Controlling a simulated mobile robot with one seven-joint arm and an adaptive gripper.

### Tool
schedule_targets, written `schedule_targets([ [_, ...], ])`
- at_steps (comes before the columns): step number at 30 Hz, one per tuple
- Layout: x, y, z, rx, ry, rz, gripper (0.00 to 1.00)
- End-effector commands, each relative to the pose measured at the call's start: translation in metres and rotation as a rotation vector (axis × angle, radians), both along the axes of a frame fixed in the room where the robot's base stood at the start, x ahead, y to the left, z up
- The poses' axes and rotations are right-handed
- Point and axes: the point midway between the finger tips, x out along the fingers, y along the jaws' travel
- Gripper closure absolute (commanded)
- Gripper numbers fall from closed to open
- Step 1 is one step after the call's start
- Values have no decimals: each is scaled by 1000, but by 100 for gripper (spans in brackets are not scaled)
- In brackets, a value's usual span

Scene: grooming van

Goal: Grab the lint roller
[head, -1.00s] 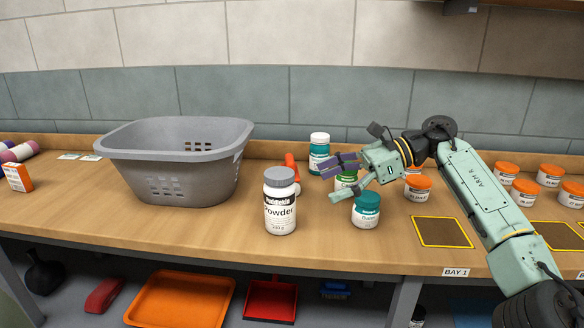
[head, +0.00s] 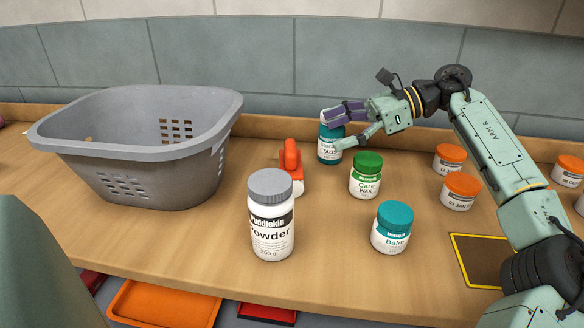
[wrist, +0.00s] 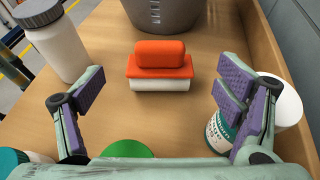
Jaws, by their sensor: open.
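The orange and white item, which looks like the lint roller (head: 290,160), lies on the bench between the basket and the teal bottle. In the wrist view the lint roller (wrist: 160,66) shows an orange top over a white lower part, centred ahead between my fingers. My gripper (head: 338,128) is open and empty, above the bench to the right of the roller. In the head view its fingers overlap the teal bottle (head: 328,156). In the wrist view the right finger is very close to that bottle; I cannot tell whether they touch.
The grey basket (head: 140,155) stands left of the roller. A white powder bottle (head: 270,225) stands in front of it. A green-lidded wax jar (head: 365,178) and a teal-lidded balm jar (head: 391,230) stand to the right. Orange-lidded jars (head: 461,192) are farther right. The wall runs behind.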

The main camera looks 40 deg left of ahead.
Motion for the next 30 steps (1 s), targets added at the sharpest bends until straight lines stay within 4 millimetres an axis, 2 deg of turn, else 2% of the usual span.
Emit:
schedule_targets([
  [1,-7,6,-11,-1,-2,4,14],
  [10,-25,27,-18,-1,-1,2,14],
  [19,-50,55,-36,0,-1,1,14],
  [28,-54,60,-34,1,0,-1,14],
  [30,-54,60,-34,1,0,-1,18],
])
